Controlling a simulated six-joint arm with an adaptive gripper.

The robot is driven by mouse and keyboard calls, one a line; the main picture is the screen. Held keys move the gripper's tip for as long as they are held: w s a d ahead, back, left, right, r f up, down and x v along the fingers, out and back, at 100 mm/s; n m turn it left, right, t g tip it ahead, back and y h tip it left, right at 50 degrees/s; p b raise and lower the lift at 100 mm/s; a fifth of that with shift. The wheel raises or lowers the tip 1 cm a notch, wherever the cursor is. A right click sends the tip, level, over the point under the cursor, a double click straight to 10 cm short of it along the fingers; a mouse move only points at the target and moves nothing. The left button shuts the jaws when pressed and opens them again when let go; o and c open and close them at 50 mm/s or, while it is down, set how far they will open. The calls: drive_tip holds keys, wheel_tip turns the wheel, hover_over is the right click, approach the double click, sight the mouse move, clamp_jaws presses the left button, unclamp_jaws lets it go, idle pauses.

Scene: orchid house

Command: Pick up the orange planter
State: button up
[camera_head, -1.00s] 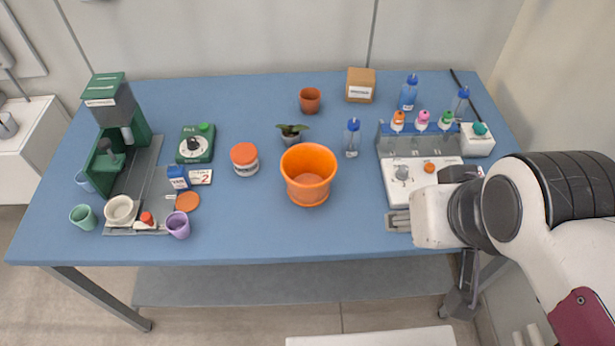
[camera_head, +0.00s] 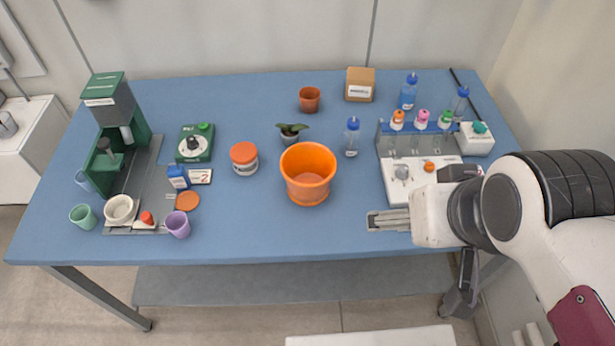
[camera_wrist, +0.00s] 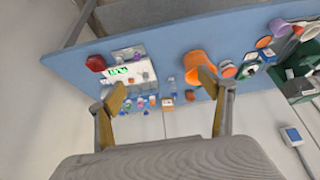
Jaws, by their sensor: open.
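The orange planter (camera_head: 308,190) is a large, bright, empty pot standing upright at the middle of the blue table. It appears to sit on an orange saucer (camera_head: 307,202). My gripper (camera_head: 372,221) is near the table's front edge, to the right of the planter and apart from it. In the wrist view my gripper (camera_wrist: 161,86) is open and empty, its two fingers spread wide. There the planter (camera_wrist: 195,62) shows beyond the right finger, which overlaps its edge.
The blue table (camera_head: 250,225) is clear in front of the planter. A small potted plant (camera_head: 291,137) stands close behind it, and an orange-lidded jar (camera_head: 244,160) to its left. A blue-capped bottle (camera_head: 351,138) and a white station (camera_head: 420,180) stand to its right. A terracotta pot (camera_head: 309,99) is farther back.

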drive_tip(key=o, duration=0.3)
drive_tip(key=shift+w, duration=0.1)
